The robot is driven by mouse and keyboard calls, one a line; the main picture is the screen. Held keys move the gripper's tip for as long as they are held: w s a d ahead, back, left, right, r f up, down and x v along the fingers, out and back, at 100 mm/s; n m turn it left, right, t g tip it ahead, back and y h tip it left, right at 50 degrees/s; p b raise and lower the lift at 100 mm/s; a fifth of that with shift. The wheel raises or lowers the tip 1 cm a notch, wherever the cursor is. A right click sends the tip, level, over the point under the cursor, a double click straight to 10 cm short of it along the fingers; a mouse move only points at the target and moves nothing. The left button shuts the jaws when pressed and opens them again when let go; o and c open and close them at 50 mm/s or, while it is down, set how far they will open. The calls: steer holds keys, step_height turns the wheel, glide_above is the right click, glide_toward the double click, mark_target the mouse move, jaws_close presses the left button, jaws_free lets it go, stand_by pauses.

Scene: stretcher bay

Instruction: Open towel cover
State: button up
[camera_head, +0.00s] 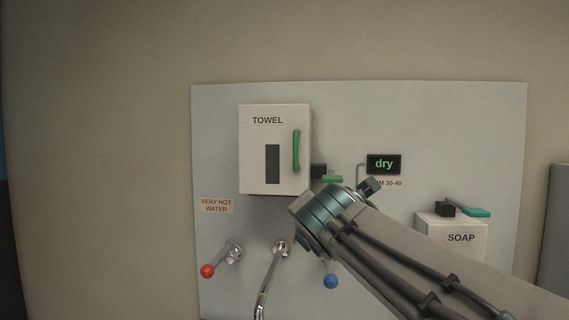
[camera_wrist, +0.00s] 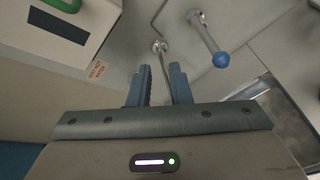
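The towel box (camera_head: 259,148) is a white cabinet labelled TOWEL, mounted on a pale wall panel. Its front cover looks shut, with a dark slot and a green upright handle (camera_head: 296,151) on the right side. In the wrist view the box (camera_wrist: 40,42) is at the upper left, with part of the green handle (camera_wrist: 64,4) at the top edge. My gripper (camera_wrist: 160,70) shows two blue-grey fingers apart with nothing between them. It is below and to the side of the box, away from the handle. In the head view my arm hides the fingers.
A red-knobbed lever (camera_head: 208,271), a spout (camera_head: 269,275) and a blue-knobbed lever (camera_head: 330,281) stick out below the box. A soap box (camera_head: 455,238) with a teal lever is at the right. Wall left of the panel is clear.

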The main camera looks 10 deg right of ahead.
mark_target(296, 145)
step_height(296, 145, up, 15)
steer(key=w+a+n+t, duration=0.2)
steer(key=a+n+t, duration=0.15)
steer(key=n, duration=0.65)
steer(key=shift+t, duration=0.25)
steer(key=w+d+p, duration=0.1)
steer(key=w, duration=0.3)
steer(key=w+p, duration=0.1)
steer(key=w, duration=0.4)
steer(key=w+d+p, duration=0.1)
steer(key=w, duration=0.3)
steer(key=shift+w+d+f+p, duration=0.2)
steer(key=shift+w+d+p, duration=0.1)
steer(key=shift+w, duration=0.05)
jaws_close()
